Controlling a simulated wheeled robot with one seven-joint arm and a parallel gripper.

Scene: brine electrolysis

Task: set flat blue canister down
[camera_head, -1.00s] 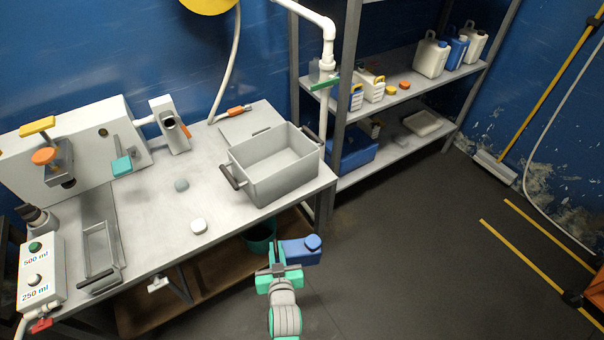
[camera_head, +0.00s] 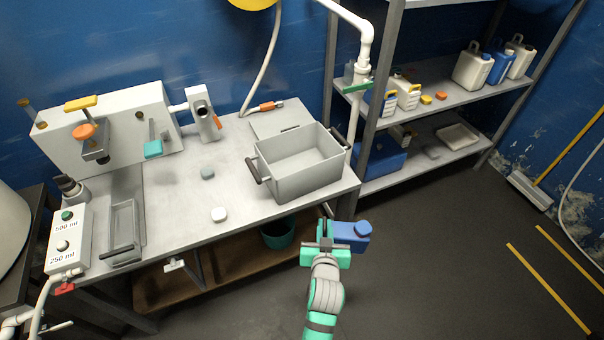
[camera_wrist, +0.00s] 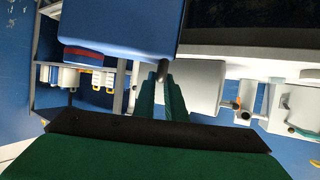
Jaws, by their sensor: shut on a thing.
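The flat blue canister (camera_head: 350,236) is held in my gripper (camera_head: 326,240), in front of the bench's right corner and over the floor. Its blue cap (camera_head: 363,228) is on its right end in the head view. In the wrist view the canister (camera_wrist: 120,25) fills the upper left, and the green fingers (camera_wrist: 163,98) are shut on a part at its edge. The exact grip is partly hidden by the canister and the dark gripper body.
The grey bench (camera_head: 180,215) carries a grey bin (camera_head: 300,175), a small tray (camera_head: 123,230) and two small caps. A shelf rack (camera_head: 440,105) with several canisters stands at the right. A teal bucket (camera_head: 278,236) is under the bench.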

